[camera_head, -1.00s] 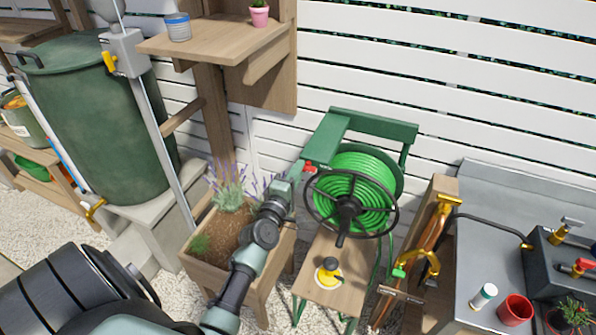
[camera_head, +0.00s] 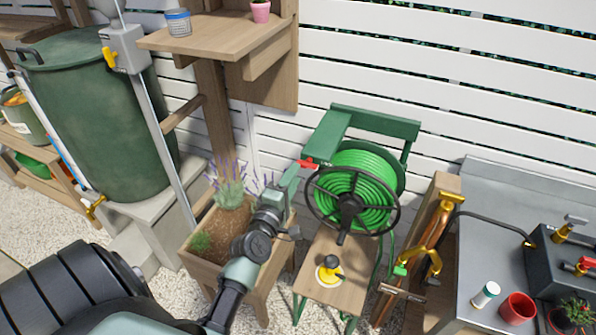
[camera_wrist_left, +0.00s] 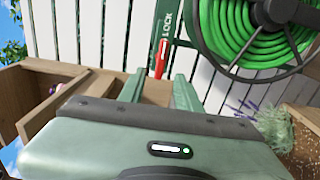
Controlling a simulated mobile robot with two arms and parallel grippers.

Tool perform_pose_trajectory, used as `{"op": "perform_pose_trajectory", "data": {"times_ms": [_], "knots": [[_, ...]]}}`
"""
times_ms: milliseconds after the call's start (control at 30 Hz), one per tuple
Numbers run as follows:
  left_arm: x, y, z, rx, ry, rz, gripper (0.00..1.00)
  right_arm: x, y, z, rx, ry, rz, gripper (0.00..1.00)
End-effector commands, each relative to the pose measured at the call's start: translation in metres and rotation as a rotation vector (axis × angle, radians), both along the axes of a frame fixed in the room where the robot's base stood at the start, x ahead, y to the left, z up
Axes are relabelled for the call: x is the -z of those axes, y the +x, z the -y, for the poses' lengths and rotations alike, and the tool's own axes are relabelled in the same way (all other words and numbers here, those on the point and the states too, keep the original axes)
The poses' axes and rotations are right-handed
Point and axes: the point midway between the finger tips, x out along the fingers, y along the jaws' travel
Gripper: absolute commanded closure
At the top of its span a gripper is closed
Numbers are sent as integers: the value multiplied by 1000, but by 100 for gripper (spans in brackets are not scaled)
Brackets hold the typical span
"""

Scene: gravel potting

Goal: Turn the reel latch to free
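The reel latch is a small red lever (camera_head: 307,163) on the green reel frame (camera_head: 325,138), left of the hose reel. In the head view it lies roughly sideways. In the left wrist view the red lever (camera_wrist_left: 161,60) lies along a green post beside the white word LOCK. My left gripper (camera_head: 291,176) is just below and left of the lever. In the wrist view its two fingers (camera_wrist_left: 160,86) are apart with nothing between them, and the lever shows beyond the gap. Any contact with the lever cannot be made out. My right gripper is not in view.
The reel's dark handwheel (camera_head: 351,204) and green hose (camera_head: 377,176) are right of the latch. A wooden planter (camera_head: 215,270) with lavender stands below my left arm. A shelf (camera_head: 222,38) hangs above left. A metal bench (camera_head: 475,205) stands at right.

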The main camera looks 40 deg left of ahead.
Motion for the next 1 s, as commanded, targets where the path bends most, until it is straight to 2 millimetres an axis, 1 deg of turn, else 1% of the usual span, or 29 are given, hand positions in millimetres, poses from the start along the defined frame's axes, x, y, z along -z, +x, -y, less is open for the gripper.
{"op": "perform_pose_trajectory", "data": {"times_ms": [33, 100, 267, 833, 867, 933, 967, 1000], "knots": [[2, -10, 2, -1, 0, -1, 66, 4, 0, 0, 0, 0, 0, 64], [2, -20, 4, -1, 0, 0, 66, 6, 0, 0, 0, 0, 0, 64], [1, -33, 7, -1, 0, 0, 66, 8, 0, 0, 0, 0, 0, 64], [0, -34, 8, -1, 0, 0, 66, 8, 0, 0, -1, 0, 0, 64], [1, -34, 8, 0, 1, -3, 66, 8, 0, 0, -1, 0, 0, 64], [12, -33, 12, 7, 13, -27, 66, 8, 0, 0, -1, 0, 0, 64], [21, -32, 14, 14, 24, -46, 66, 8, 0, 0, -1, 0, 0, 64], [36, -31, 18, 24, 45, -80, 66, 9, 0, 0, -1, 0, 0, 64]]}}
